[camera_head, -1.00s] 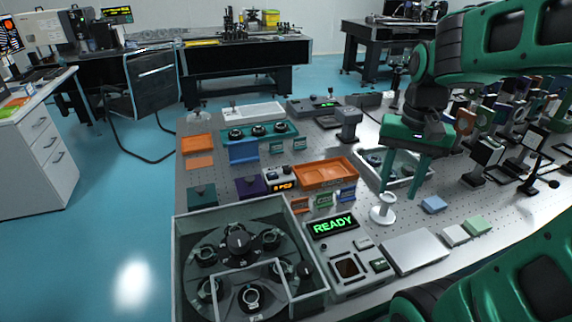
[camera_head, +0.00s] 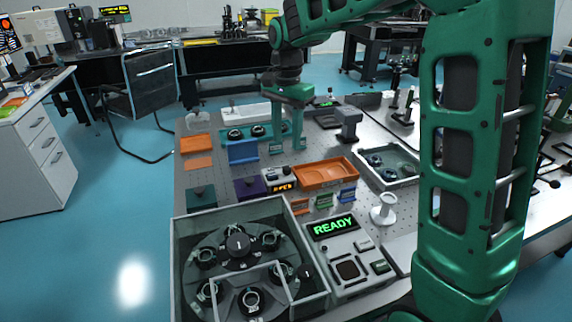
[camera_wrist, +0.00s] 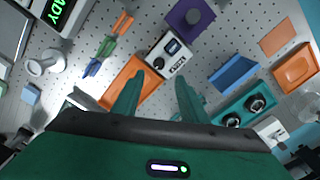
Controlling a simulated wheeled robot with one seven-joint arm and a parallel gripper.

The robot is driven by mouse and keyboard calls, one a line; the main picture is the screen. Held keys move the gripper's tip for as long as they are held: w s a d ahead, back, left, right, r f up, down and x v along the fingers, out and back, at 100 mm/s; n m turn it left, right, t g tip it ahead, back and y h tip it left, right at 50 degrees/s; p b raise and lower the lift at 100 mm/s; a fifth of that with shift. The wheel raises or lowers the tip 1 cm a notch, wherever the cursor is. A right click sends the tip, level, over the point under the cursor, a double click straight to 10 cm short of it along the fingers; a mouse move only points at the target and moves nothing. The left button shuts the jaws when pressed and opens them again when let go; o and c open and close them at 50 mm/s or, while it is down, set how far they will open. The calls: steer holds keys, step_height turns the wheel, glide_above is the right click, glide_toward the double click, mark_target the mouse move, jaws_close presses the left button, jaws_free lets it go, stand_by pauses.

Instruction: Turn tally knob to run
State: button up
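The knob's setting is too small to read. My gripper (camera_head: 288,146) hangs with its fingers down, behind and above the box in the head view. In the wrist view my gripper (camera_wrist: 159,82) has its two green fingers apart with nothing between them. It touches nothing that I can see.
An orange tray (camera_head: 325,173) is right of the box, and a purple block (camera_head: 250,187) is left. Small coloured clips (camera_head: 323,201) and a panel reading READY (camera_head: 334,227) are nearer. A teal holder (camera_head: 258,133) stands close to the fingers. A glass-walled carousel (camera_head: 180,260) fills the front left.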

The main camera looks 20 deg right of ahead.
mark_target(287, 167)
step_height(287, 167, down, 10)
steer(key=shift+r, duration=0.1)
stand_by(0.4)
jaws_close()
